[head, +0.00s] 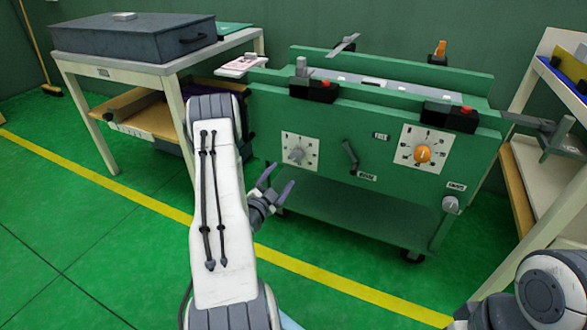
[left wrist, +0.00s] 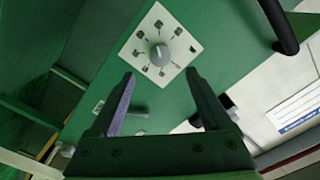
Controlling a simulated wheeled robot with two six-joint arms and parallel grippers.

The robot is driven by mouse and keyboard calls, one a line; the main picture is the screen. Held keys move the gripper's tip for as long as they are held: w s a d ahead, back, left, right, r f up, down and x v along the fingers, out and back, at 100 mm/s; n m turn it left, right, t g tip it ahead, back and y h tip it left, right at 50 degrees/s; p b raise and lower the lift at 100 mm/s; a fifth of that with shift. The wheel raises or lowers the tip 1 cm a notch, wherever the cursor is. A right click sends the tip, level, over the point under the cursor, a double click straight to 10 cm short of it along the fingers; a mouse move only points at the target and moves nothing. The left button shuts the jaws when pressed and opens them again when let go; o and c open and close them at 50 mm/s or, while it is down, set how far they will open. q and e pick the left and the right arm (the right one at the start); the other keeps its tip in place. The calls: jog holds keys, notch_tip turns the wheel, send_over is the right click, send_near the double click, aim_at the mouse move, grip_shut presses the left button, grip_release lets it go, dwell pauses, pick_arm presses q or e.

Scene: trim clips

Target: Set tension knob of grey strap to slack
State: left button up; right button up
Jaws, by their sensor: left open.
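A grey knob (head: 297,154) sits on a square white dial plate (head: 290,140) at the left of the green cart's front panel. Small marks ring the knob; I cannot read its setting. In the left wrist view the grey knob (left wrist: 159,55) shows just beyond the fingertips, roughly centred between them, with its plate (left wrist: 180,62) turned like a diamond. My left gripper (head: 277,181) is open and empty, in front of and below the knob in the head view. It also shows in the left wrist view (left wrist: 160,74). My right gripper is out of view.
An orange knob (head: 422,154) on a larger dial plate sits right on the panel. A black handle (head: 350,156) lies between the dials; a small grey knob (head: 450,204) sits lower right. A white table (head: 160,70) stands left, a shelf (head: 540,170) right.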

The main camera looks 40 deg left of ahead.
aim_at(295, 158)
pick_arm(q)
jog(key=b+x, duration=0.2)
jog(key=x, duration=0.7)
jog(key=shift+w+b, duration=0.3)
jog(key=shift+w, duration=0.1)
jog(key=shift+r, duration=0.1)
grip_shut()
